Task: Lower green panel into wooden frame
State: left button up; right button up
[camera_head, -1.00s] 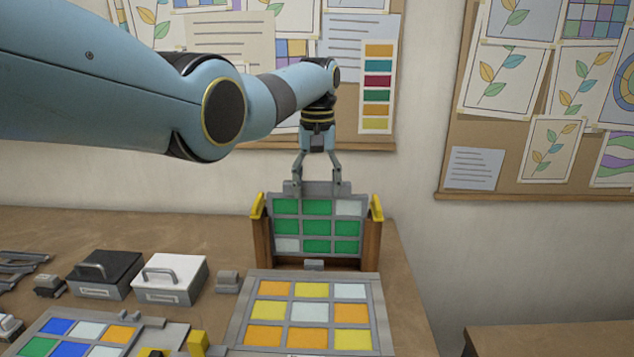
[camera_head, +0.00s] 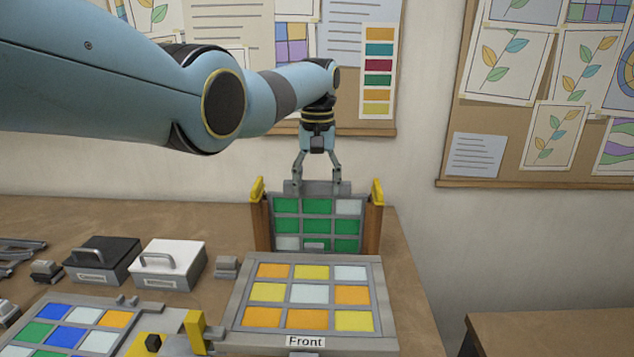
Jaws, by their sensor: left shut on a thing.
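The green panel (camera_head: 317,227) is a grey grid with green and pale panes. It stands upright between the posts of the wooden frame (camera_head: 373,229), which has yellow caps on its two posts. My left gripper (camera_head: 317,187) points down and is shut on the panel's top edge. The panel's lower edge is hidden behind the front panel, so I cannot tell how deep it sits. My right gripper is not in view.
A blue, green and orange panel (camera_head: 66,337) lies at lower left. A black box (camera_head: 103,260) and a white box (camera_head: 168,264) stand left. Wall boards hang behind.

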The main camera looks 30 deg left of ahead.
pick_arm(q)
jog(key=shift+f+b, duration=0.35)
jog(key=shift+f, duration=0.1)
jog(key=o, duration=1.4)
jog(key=shift+c, duration=0.2)
notch_tip(320, 180, up, 7)
jog(key=p, duration=0.7)
jog(key=shift+s+f, duration=0.1)
jog(key=shift+f, duration=0.05)
